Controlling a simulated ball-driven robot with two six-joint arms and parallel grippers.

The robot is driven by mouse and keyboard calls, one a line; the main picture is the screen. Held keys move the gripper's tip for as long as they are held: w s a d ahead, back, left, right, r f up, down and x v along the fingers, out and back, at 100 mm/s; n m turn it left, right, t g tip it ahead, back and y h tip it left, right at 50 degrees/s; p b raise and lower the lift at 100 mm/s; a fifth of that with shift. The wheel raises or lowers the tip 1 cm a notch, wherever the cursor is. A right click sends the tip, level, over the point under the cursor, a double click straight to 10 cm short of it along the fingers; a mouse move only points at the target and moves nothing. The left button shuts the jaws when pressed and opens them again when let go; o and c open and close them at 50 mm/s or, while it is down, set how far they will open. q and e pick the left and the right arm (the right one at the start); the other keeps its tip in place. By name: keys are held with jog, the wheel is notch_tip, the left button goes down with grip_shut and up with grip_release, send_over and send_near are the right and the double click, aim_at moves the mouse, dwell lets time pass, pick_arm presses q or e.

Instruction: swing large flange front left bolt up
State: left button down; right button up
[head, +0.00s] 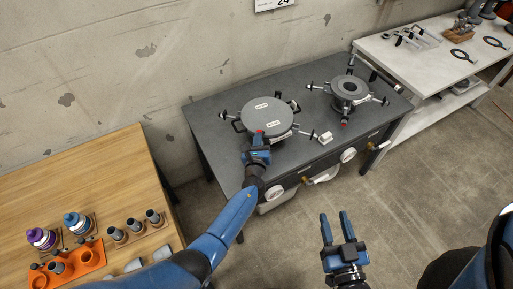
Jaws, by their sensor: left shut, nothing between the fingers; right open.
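The large flange (267,117) with its round grey lid lies on the left part of the dark bench (215,140). Swing bolts stick out around its rim, one at the left (226,115) and one at the right (305,133). My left gripper (259,137) is shut at the flange's front left edge, with nothing seen between its fingers. It hides the front left bolt and part of the rim there, so I cannot tell whether it touches the bolt. My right gripper (337,226) is open and empty above the floor, in front of the bench and away from it.
A smaller flange (350,90) with swing bolts stands at the right of the bench. Pipes and white round parts (348,155) are on the bench front. A wooden table (95,190) with fittings is at left, a white table (420,70) at right.

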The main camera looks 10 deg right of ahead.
pick_arm(q)
jog(key=shift+w+d+r, duration=0.25)
jog(key=shift+w+r, duration=0.05)
jog(key=shift+w, duration=0.15)
jog(key=shift+r, duration=0.15)
dwell(0.3)
jog(key=f+p+v, duration=0.1)
jog(key=v, duration=0.9)
jog(key=shift+s+r+p, duration=0.35)
jog(key=shift+s+r, duration=0.05)
